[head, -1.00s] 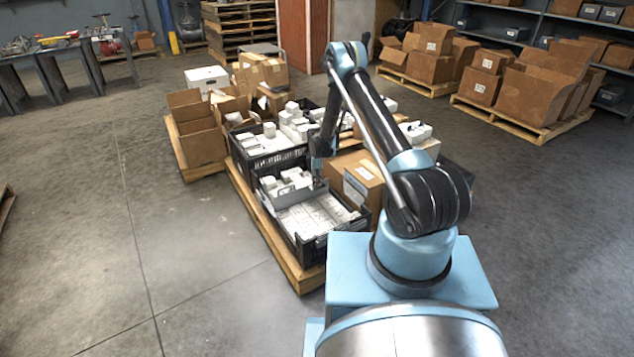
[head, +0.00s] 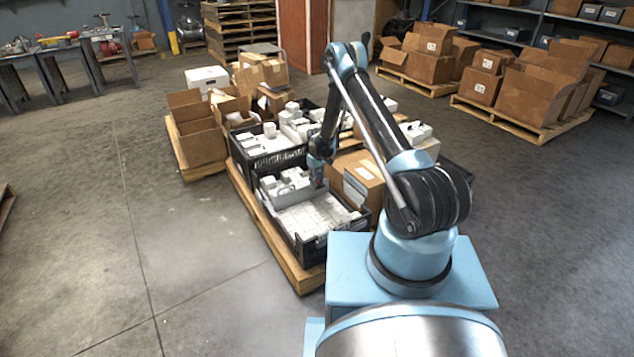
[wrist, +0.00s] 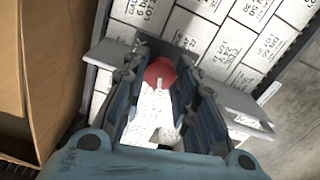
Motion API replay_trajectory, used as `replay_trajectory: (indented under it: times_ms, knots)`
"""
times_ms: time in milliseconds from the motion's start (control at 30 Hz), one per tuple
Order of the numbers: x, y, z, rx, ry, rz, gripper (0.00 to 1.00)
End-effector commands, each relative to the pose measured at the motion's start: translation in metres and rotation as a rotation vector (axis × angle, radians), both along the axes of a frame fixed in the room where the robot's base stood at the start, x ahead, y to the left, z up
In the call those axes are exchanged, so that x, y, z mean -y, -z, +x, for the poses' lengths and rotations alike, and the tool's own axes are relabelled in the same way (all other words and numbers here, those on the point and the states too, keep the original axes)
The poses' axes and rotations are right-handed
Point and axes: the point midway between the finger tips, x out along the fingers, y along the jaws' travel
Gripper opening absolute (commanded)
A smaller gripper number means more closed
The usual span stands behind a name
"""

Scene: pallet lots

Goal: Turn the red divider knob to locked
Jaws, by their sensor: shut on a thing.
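The red knob (wrist: 160,71) sits between my two fingers in the wrist view, with a pale mark on its near side. My gripper (wrist: 161,75) is shut on it, one finger on each side. The knob is on the grey divider (wrist: 240,101), a metal plate that runs across the black crate. In the head view the divider (head: 291,192) stands across the front crate (head: 300,246), and my gripper (head: 319,182) is at its right end. The knob is hard to make out there. I cannot read any locked marking.
White labelled boxes (wrist: 225,45) fill the crate on the far side of the divider. A cardboard box (head: 362,182) stands close to the right of my gripper. A second black crate (head: 268,160) is behind. Open floor (head: 190,240) lies to the left of the pallet.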

Motion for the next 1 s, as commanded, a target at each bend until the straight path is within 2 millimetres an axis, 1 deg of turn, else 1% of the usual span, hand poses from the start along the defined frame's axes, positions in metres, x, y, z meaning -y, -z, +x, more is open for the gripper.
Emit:
replay_trajectory:
  times_ms: [1000]
  knots:
    - [0.0025,-0.0001,0.0019,0.003,0.96,-0.002,0.03]
